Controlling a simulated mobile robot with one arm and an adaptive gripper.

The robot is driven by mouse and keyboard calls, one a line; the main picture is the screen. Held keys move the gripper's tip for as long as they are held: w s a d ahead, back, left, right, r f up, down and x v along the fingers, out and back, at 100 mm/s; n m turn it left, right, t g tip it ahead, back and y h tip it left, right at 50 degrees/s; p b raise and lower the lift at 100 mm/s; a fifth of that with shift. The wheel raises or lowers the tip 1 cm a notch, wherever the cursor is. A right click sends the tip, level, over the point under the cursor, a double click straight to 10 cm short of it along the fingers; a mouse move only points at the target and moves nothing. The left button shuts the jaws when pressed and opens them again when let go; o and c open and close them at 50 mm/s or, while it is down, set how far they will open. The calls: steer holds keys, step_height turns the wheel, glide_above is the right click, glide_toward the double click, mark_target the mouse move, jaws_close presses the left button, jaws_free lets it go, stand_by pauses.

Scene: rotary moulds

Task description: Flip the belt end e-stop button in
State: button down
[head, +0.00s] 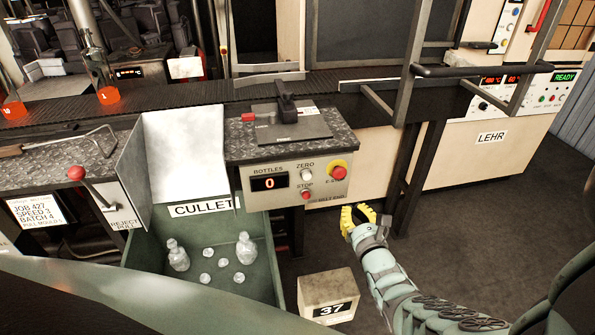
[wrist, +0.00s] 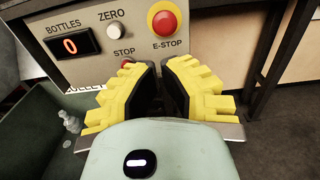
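The belt end e-stop button (head: 338,172) is a red mushroom on a yellow ring, on the right of a beige control panel (head: 260,202) that also reads BOTTLES, ZERO and STOP. In the wrist view the e-stop (wrist: 164,23) is above and beyond my fingertips, labelled E-STOP. My gripper (head: 357,216) is below and slightly right of the button, apart from it. In the wrist view its yellow ridged fingers (wrist: 160,75) stand apart with a dark gap between them and nothing held. The left finger partly covers the red STOP button (wrist: 127,63).
A green cullet bin (head: 262,238) with clear bottles and glass pieces stands left of my gripper. A block marked 37 (head: 312,288) is below it. A dark frame leg (head: 410,180) stands to the right. The floor at right is clear.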

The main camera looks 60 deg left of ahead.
steer(key=shift+p+v, duration=0.35)
steer(key=shift+v, duration=0.65)
